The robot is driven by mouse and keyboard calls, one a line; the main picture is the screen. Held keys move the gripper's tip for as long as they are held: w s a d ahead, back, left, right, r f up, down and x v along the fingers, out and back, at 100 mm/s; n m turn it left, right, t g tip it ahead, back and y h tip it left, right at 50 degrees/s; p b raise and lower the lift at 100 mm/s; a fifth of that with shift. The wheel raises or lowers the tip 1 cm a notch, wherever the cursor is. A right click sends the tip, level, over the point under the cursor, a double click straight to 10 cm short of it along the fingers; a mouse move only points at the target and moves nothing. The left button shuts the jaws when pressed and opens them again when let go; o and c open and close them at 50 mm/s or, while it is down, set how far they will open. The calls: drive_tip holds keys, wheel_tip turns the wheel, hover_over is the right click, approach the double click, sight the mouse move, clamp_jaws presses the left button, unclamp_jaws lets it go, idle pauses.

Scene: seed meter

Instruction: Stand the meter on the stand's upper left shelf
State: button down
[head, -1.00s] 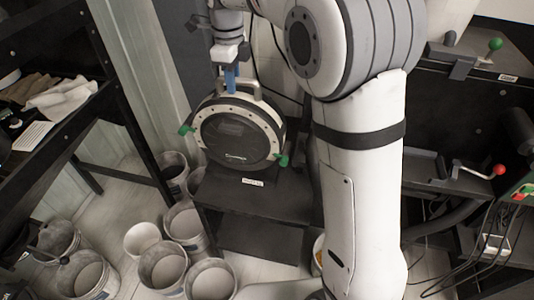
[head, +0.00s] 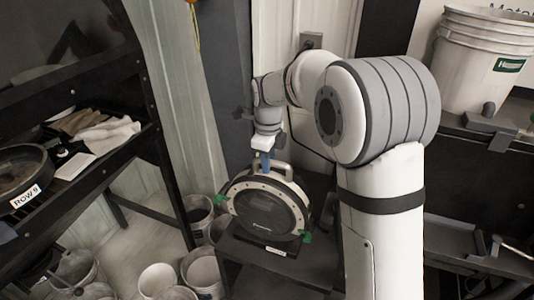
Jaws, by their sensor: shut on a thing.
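The meter (head: 265,214) is a round drum with a dark face, a pale bolted rim, green knobs at its sides and a handle on top. It is upright, at or just above a low dark stand (head: 262,262) with a white label at its front edge. I cannot tell whether it bears on the surface. My gripper (head: 265,160) is above the meter, shut on its top handle with blue fingers. The fingertips are small and partly hidden by the handle.
A dark rack (head: 110,190) at left holds a round part labelled ROW 9 (head: 22,178) and cloths (head: 105,134). Several buckets (head: 158,279) crowd the floor. A dark bench (head: 470,235) and stacked white buckets (head: 482,60) are at right.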

drive_tip(key=shift+f, duration=0.4)
drive_tip(key=c, duration=1.7)
unclamp_jaws()
drive_tip(key=shift+s+f, duration=0.1)
drive_tip(key=shift+f, duration=0.1)
drive_tip(key=o, duration=0.4)
drive_tip(key=shift+r, duration=0.1)
wheel_tip(320, 180, up, 12)
drive_tip(key=s+d+n+t, duration=0.1)
drive_tip(key=s+d+n, duration=1)
drive_tip(key=s, duration=0.2)
drive_tip(key=shift+s+d+f+n+t, duration=0.25)
drive_tip(key=shift+s+d+f+n, duration=0.9)
drive_tip(key=shift+s+n, duration=0.9)
drive_tip(key=shift+s+d+f+n+t, duration=0.3)
drive_tip(key=shift+s+d+f+n, duration=0.45)
drive_tip(key=shift+s+f+n, duration=1.25)
drive_tip(key=shift+s+d+f+n+t, duration=0.25)
drive_tip(key=shift+s+d+f+n, duration=0.6)
drive_tip(key=shift+s+n, duration=1.25)
